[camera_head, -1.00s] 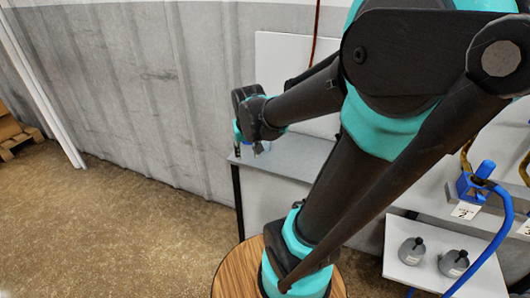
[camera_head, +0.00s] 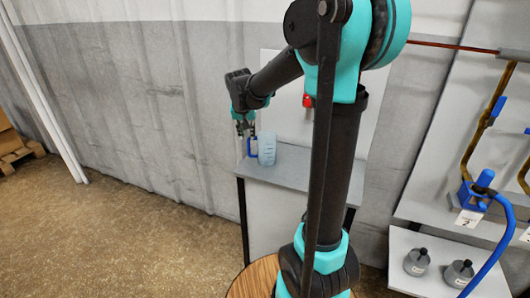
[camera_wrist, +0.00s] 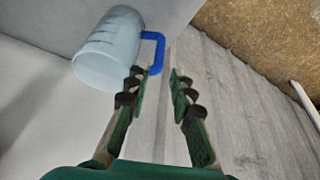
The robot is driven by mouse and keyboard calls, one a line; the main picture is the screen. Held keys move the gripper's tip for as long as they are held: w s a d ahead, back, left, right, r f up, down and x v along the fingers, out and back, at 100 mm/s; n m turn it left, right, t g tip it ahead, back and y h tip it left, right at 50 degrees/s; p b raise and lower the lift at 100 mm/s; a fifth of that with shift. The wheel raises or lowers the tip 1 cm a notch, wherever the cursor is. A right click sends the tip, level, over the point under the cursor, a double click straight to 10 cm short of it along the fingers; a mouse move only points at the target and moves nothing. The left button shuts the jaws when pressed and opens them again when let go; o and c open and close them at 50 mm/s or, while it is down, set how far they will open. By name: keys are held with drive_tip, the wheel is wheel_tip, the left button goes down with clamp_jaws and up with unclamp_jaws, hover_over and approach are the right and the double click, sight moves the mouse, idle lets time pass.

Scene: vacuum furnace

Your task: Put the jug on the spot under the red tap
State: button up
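The jug (camera_head: 267,149) is pale blue and translucent, with a blue handle (camera_head: 252,147). It appears to stand upright on the grey table (camera_head: 300,174), near its left end. The red tap (camera_head: 307,101) is on the white panel behind the table, to the right of the jug. My gripper (camera_head: 245,131) points down at the jug's handle side. In the wrist view my gripper (camera_wrist: 158,78) is open, with its fingers apart. The jug (camera_wrist: 108,46) is at upper left there, its handle (camera_wrist: 158,50) just beyond the fingertips. The spot under the tap is partly hidden by my arm.
On the right, a blue valve (camera_head: 476,190) with a hose stands above a white shelf (camera_head: 397,272) holding two grey flasks (camera_head: 416,262). A round wooden top (camera_head: 250,280) is at the bottom. The floor left of the table is clear.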

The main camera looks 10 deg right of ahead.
sight(248, 142)
drive_tip(key=shift+s+x, duration=0.15)
drive_tip(key=shift+x, duration=1.8)
drive_tip(key=shift+s+x, duration=0.15)
drive_tip(key=shift+x, duration=1.8)
drive_tip(key=shift+f, duration=0.1)
clamp_jaws()
